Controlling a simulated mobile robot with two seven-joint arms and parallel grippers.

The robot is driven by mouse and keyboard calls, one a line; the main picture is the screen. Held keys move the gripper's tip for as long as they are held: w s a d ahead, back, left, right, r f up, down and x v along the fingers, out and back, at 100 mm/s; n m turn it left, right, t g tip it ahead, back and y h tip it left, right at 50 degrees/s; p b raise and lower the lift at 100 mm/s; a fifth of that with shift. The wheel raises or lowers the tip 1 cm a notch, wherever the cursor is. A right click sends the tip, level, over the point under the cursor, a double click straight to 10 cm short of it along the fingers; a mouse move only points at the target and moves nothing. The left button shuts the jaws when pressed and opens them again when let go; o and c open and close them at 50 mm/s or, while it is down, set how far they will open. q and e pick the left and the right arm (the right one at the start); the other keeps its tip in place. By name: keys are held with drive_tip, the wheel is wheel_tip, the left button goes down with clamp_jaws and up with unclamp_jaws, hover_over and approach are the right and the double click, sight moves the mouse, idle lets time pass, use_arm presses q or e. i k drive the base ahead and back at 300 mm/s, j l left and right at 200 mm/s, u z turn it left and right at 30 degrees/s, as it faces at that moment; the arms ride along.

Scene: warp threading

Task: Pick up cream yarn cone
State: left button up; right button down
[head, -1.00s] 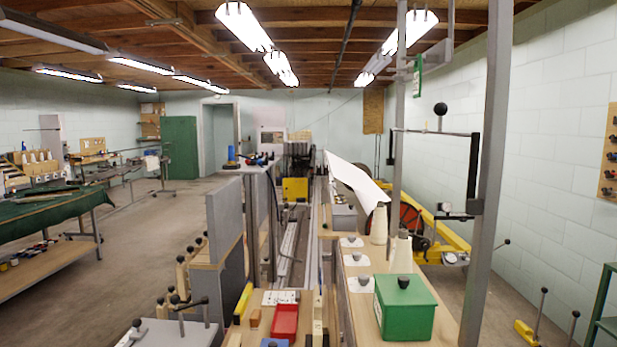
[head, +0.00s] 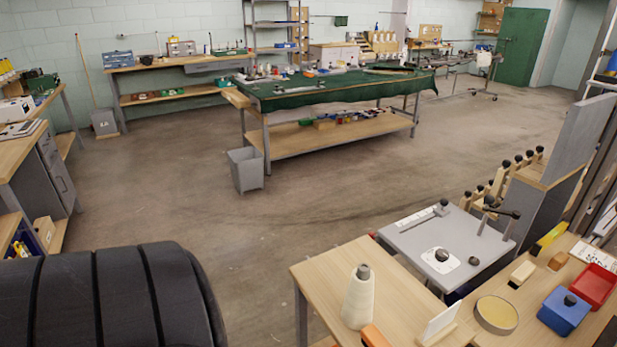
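A cream yarn cone (head: 358,300) with a dark grey tip stands upright near the left part of a wooden bench top (head: 318,272), low in the head view. Its base is close to an orange object at the bottom edge. Neither of my grippers shows in the head view. The cone stands free, with nothing gripping it.
On the same bench are a white card in a wooden stand (head: 439,322), a round tan dish (head: 496,314), a blue box (head: 563,310) and a red tray (head: 594,287). A grey plate with levers (head: 440,245) adjoins behind. Open floor (head: 230,220) lies left, towards the green-covered table (head: 330,88).

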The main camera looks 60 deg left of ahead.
sight(357, 310)
drive_tip(key=j+u, duration=0.15)
drive_tip(key=u, duration=1.2)
